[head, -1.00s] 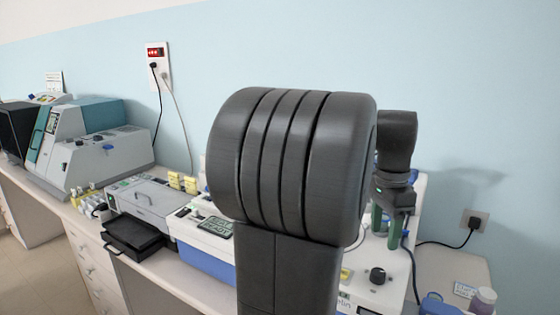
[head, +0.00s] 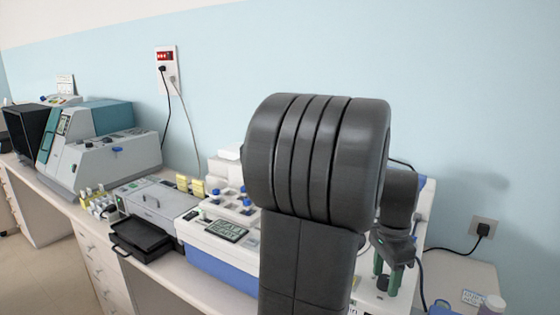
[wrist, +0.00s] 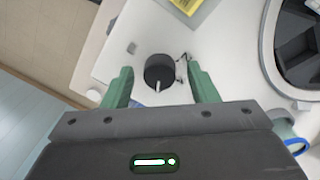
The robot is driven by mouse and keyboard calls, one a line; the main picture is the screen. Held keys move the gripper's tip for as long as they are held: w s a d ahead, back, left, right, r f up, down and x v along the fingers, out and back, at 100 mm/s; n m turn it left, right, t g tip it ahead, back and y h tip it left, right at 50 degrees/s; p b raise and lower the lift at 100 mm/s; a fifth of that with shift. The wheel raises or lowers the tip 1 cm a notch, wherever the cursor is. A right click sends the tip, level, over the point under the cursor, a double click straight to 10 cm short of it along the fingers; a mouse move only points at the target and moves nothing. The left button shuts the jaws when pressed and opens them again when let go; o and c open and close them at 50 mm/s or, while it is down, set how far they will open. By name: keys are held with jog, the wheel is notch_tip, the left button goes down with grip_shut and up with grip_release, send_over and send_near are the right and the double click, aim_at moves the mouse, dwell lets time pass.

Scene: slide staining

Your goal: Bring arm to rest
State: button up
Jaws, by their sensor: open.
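My gripper (wrist: 162,88) is open in the wrist view, its two green fingers apart with nothing between them. Below and beyond the fingers is a black knob (wrist: 159,70) on the white top of a machine; the fingers look clear of it. In the head view my gripper (head: 388,280) points down at the right, over the right part of the white and blue staining machine (head: 225,262). My own dark arm covers the middle of the head view and hides much of that machine.
A grey device with a black tray (head: 140,240) stands left of the staining machine. A larger grey and teal machine (head: 105,160) stands farther left on the bench. A wall socket with a cable (head: 484,228) is at the right. Blue and white containers (head: 490,305) sit at the lower right.

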notch_tip(320, 180, up, 14)
notch_tip(320, 180, down, 14)
jog(key=shift+f, duration=0.2)
jog(key=shift+n, duration=0.5)
jog(key=n+b, duration=0.1)
jog(key=n, duration=0.3)
jog(key=shift+r+b, duration=0.1)
jog(key=shift+b, duration=0.2)
jog(key=n+b, duration=0.1)
jog(key=n, duration=0.3)
jog(key=shift+n+h+b, duration=0.3)
jog(key=n+b, duration=0.3)
jog(key=n, duration=0.3)
jog(key=shift+s+t, duration=0.1)
jog(key=shift+t, duration=0.2)
jog(key=n+b, duration=0.1)
jog(key=n, duration=0.2)
jog(key=shift+b, duration=0.3)
jog(key=shift+n, duration=0.4)
